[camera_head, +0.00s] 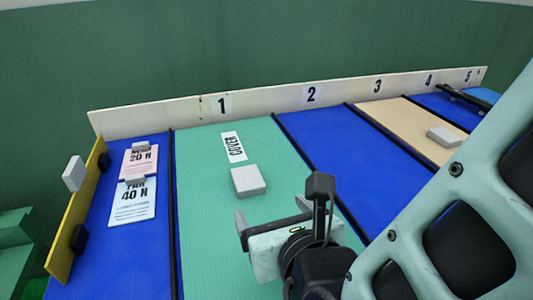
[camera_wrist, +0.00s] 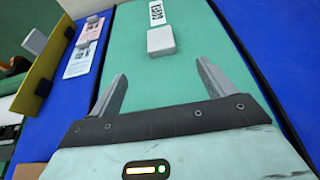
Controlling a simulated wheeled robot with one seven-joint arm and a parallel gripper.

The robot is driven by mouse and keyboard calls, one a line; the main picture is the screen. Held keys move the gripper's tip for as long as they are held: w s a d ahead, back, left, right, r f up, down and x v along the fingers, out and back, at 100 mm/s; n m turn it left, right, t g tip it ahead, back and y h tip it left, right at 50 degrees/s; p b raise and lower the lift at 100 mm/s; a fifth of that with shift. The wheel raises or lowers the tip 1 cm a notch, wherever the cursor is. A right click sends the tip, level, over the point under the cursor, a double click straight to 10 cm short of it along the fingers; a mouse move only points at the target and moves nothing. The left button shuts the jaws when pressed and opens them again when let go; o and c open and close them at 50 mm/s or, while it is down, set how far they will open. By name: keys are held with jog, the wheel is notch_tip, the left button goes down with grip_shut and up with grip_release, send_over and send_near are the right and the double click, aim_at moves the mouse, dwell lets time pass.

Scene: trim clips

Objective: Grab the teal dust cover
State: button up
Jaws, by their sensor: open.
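A teal strip (camera_head: 205,230) lies in lane 1 with a white label reading "COVER" (camera_head: 234,147) near its far end. A pale grey-white block (camera_head: 248,181) sits on the strip, just nearer than the label. In the wrist view the block (camera_wrist: 160,41) is ahead of the fingertips, with a gap between. I cannot tell whether the teal strip or the block is the dust cover; no other teal cover stands out. My gripper (camera_head: 272,210) is over the strip, open and empty; its fingers also show in the wrist view (camera_wrist: 160,72). My wrist hides part of the strip.
A white board (camera_head: 260,98) numbered 1 to 5 runs along the back. Two cards marked 20 N (camera_head: 140,160) and 40 N (camera_head: 132,200) lie left, beside a yellow upright panel (camera_head: 75,225). A blue lane (camera_head: 320,150) and a tan lane (camera_head: 400,118) with a pale block (camera_head: 446,137) lie right.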

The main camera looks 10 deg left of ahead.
send_near(248, 179)
jog(key=x, duration=0.4)
jog(key=shift+w, duration=0.15)
jog(key=x, duration=0.5)
jog(key=shift+f, duration=0.1)
jog(key=c, duration=1.3)
